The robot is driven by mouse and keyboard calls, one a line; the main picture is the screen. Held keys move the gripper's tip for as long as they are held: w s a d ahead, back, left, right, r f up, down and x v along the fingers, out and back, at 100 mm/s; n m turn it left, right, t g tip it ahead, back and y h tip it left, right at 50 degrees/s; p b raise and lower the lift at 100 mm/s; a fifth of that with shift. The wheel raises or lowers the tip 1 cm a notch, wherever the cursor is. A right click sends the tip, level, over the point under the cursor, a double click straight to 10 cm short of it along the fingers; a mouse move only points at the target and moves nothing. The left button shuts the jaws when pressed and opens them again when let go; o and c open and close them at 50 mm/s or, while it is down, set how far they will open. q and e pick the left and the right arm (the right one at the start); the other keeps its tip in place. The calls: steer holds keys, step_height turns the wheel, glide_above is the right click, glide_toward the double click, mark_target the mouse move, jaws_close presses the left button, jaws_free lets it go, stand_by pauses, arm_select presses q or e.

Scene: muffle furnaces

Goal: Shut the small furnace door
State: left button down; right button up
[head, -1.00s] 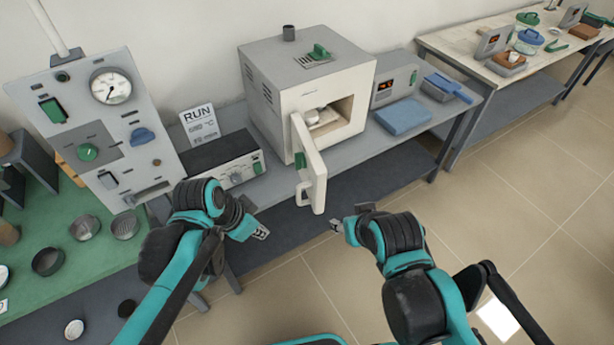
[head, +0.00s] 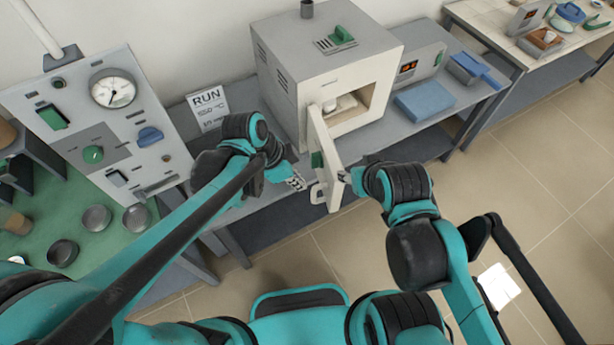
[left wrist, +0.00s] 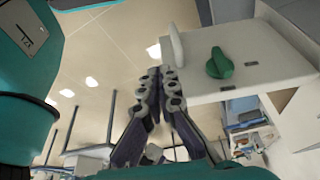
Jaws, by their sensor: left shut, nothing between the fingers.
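The small furnace (head: 285,75) stands on the grey bench with its chamber uncovered. Its cream door (head: 328,150) hangs open, swung out toward me, with a green knob (head: 317,160) and a pale handle (head: 317,194). My left gripper (head: 298,183) is shut and empty, just left of the door's knob side. In the left wrist view its fingertips (left wrist: 165,78) are close to the door panel (left wrist: 255,60) and handle; contact is unclear. My right gripper (head: 344,177) is by the door's right side, partly hidden by its own arm; its jaws are too small to judge.
A pale vessel (head: 345,105) sits inside the chamber. Right of the furnace are a control box (head: 412,67) and a blue block (head: 425,99). A gauge panel (head: 90,130) stands at left. Tiled floor lies open in front.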

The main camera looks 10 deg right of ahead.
arm_select(q)
steer(key=d+f+b, duration=0.3)
steer(key=d+f, duration=0.4)
steer(key=shift+w+f, duration=0.35)
steer(key=shift+f, duration=0.05)
steer(key=shift+d, duration=0.1)
